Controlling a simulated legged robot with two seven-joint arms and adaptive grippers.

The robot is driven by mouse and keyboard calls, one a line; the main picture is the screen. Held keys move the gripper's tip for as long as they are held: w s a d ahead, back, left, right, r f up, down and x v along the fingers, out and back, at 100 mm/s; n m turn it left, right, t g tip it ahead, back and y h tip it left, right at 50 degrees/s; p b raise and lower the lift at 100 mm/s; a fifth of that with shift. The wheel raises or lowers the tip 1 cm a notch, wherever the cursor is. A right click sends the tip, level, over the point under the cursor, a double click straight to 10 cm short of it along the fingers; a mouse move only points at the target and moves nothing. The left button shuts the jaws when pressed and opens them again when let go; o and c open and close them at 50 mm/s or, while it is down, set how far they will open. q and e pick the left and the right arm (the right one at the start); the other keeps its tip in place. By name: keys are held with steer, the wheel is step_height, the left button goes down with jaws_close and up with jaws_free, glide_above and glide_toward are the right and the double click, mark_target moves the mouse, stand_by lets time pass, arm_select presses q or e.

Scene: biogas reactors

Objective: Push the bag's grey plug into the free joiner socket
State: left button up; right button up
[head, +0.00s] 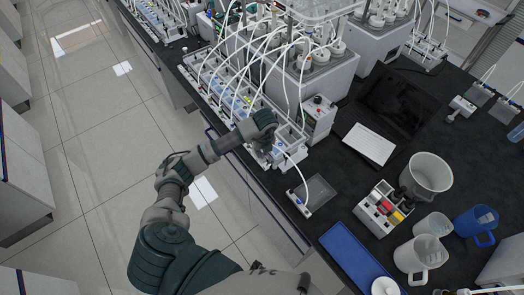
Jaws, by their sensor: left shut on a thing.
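My left gripper (277,150) is at the near end of the row of white units, pointing down. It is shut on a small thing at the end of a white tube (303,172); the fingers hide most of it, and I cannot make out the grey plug. The tube curves down toward a clear flat bag (320,192) lying on the black bench. A small white piece (297,198) lies at the bag's left edge by the bench edge. I cannot pick out the free joiner socket at this size. My right gripper does not show.
A row of white units (222,82) with many looping tubes runs along the bench edge.

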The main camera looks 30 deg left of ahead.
arm_select(q)
steer(key=shift+f+b, duration=0.5)
steer(key=shift+f, duration=0.2)
stand_by(0.6)
steer(key=shift+s+d+f, duration=0.1)
steer(key=shift+s, duration=0.05)
stand_by(0.3)
steer(key=o, duration=0.8)
steer(key=shift+o, duration=0.2)
step_height(320, 180, up, 12)
steer(key=d, duration=0.1)
steer(key=shift+s, duration=0.4)
